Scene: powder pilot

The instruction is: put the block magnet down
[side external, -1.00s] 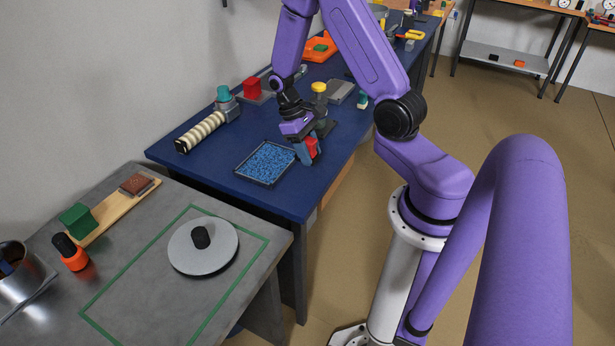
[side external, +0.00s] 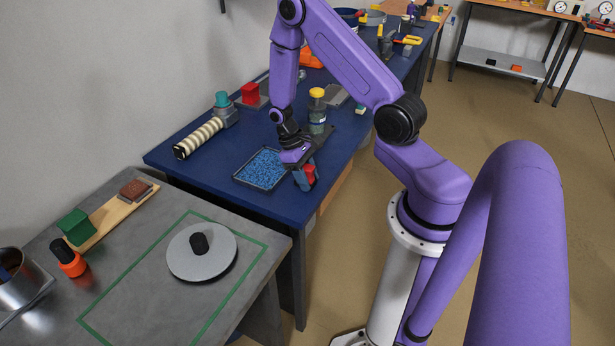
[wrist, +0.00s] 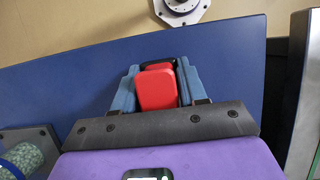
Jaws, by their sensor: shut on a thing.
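The block magnet is a red block (side external: 310,174) with a dark part at its far end; it also shows in the wrist view (wrist: 156,88). My gripper (side external: 305,180) is shut on it, with a blue finger on each side in the wrist view (wrist: 157,84). It points down over the near right part of the blue table (side external: 215,175), close to the table's right edge. The block is just right of the tray of blue pellets. I cannot tell whether the block touches the table.
The tray of blue pellets (side external: 240,182) lies left of my gripper, partly hidden by it. A jar with a yellow lid (side external: 317,112) stands behind. A striped roll (side external: 198,138) lies at the left. A grey bench (side external: 130,262) with a round plate (side external: 205,262) is in front.

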